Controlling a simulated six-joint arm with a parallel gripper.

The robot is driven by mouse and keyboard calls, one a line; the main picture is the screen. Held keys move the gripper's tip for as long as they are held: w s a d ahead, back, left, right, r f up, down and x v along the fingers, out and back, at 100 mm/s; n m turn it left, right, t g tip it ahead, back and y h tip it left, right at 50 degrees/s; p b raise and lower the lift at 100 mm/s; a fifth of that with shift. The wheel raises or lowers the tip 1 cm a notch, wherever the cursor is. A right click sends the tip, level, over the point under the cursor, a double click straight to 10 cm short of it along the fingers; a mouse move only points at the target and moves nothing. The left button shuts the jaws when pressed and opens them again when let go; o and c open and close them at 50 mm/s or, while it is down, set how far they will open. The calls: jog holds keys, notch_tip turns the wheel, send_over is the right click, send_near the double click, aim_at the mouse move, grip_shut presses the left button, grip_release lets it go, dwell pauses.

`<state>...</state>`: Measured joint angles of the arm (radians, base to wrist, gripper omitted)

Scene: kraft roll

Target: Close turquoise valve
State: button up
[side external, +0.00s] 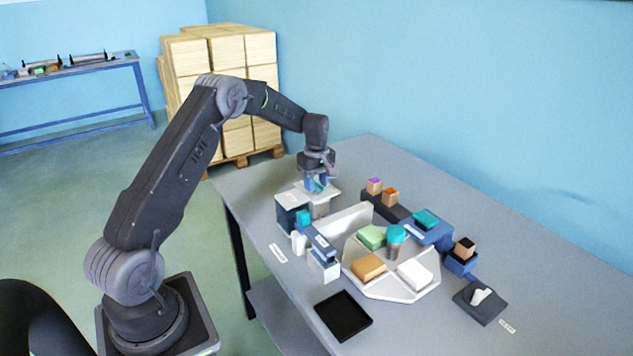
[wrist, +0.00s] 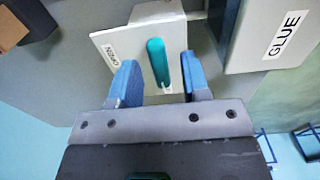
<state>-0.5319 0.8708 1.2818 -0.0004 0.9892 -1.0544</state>
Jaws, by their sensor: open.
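The turquoise valve handle (wrist: 157,62) is a narrow bar on a white labelled plate (wrist: 117,42) in the wrist view. My gripper (wrist: 158,76) is open, with one blue finger on each side of the handle and visible gaps between. In the side view my gripper (side external: 317,184) points down over the valve's white block at the far left end of the table. Only a bit of the turquoise handle (side external: 319,189) shows between the fingers there. I cannot tell whether the fingers touch the plate.
A box labelled GLUE (wrist: 253,38) stands close to the plate. In the side view a white tray (side external: 391,290) holds green, orange and white blocks and a turquoise-topped cylinder (side external: 396,236). A black tray (side external: 343,315) lies at the front.

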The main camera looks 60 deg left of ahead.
aim_at(316, 184)
notch_tip(316, 184, up, 14)
dwell(0.5)
jog(key=s+d+r+m+t, duration=0.1)
jog(key=s+d+r+m, duration=0.4)
jog(key=d, duration=0.4)
jog(key=s+d+r+m+t, duration=0.1)
jog(key=s+d+r+m, duration=0.2)
jog(key=s+d+r, duration=0.4)
jog(key=s+d+f+m+t, duration=0.1)
jog(key=s+d+f+m, duration=0.1)
jog(key=s+d+m, duration=0.3)
jog(key=s+d+f+m+t, duration=0.2)
jog(key=s+d+m, duration=0.3)
jog(key=s, duration=0.7)
jog(key=shift+d+f+t, duration=0.3)
jog(key=shift+d+f, duration=0.1)
jog(key=shift+d, duration=0.8)
